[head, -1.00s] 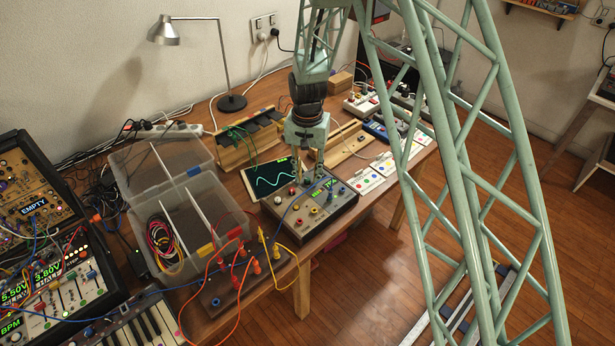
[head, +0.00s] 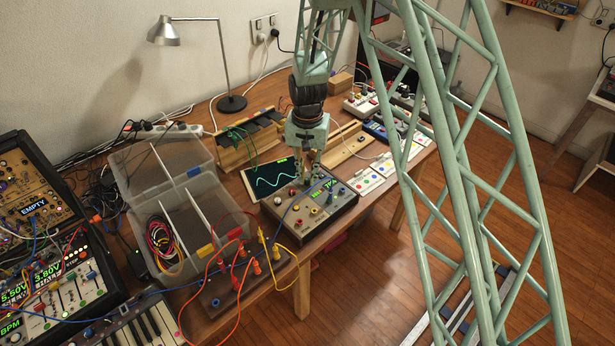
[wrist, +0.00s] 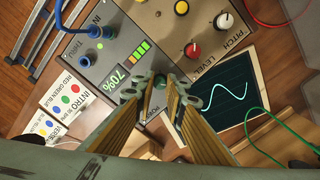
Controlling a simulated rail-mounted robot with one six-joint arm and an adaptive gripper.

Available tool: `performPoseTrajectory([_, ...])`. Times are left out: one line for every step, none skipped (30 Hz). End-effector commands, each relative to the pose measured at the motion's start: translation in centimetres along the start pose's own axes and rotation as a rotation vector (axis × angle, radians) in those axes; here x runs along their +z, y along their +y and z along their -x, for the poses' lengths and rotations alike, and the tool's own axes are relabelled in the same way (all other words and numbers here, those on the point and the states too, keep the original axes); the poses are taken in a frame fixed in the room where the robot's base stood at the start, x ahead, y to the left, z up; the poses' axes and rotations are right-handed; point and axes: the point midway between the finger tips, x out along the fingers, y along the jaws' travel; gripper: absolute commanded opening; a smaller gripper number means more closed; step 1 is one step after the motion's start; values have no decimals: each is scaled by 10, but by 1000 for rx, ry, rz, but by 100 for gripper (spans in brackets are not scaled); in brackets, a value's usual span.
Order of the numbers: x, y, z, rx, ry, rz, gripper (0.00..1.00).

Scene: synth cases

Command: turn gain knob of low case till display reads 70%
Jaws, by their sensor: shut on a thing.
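The low case (head: 345,206) is a grey panel box near the table's front edge, with red and yellow knobs. Its display (wrist: 117,77) reads 70% in the wrist view, with a column of green and yellow bars beside it. My gripper (wrist: 162,85) points down at the panel, next to the display. It is shut on the gain knob (wrist: 160,81), a small teal cap mostly hidden between the fingertips; its label is not readable. In the head view my gripper (head: 306,180) stands over the back part of the case.
A screen with a wave trace (head: 272,179) adjoins the case. A blue plug (wrist: 93,31) sits in the panel. White, red (wrist: 193,50) and yellow (wrist: 224,20) knobs stand close by. Patch cables and a clear divided box (head: 190,225) lie to the left.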

Motion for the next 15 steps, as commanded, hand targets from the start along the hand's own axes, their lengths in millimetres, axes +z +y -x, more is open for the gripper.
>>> performPoseTrajectory([0,0,0,0,0,17,1])
performPoseTrajectory([0,0,0,0,0,25,1])
performPoseTrajectory([0,0,0,0,0,36,1])
performPoseTrajectory([0,0,0,0,0,43,1])
performPoseTrajectory([0,0,0,0,0,48,1])
performPoseTrajectory([0,0,0,0,0,51,1])
performPoseTrajectory([0,0,0,0,0,53,1])
performPoseTrajectory([0,0,0,0,0,53,1])
performPoseTrajectory([0,0,0,0,0,53,1])
performPoseTrajectory([0,0,0,0,0,53,1])
performPoseTrajectory([0,0,0,0,0,53,1])
performPoseTrajectory([0,0,0,0,0,52,1])
performPoseTrajectory([0,0,0,0,0,52,1])
performPoseTrajectory([0,0,0,0,0,52,12])
performPoseTrajectory([0,0,0,0,0,52,16])
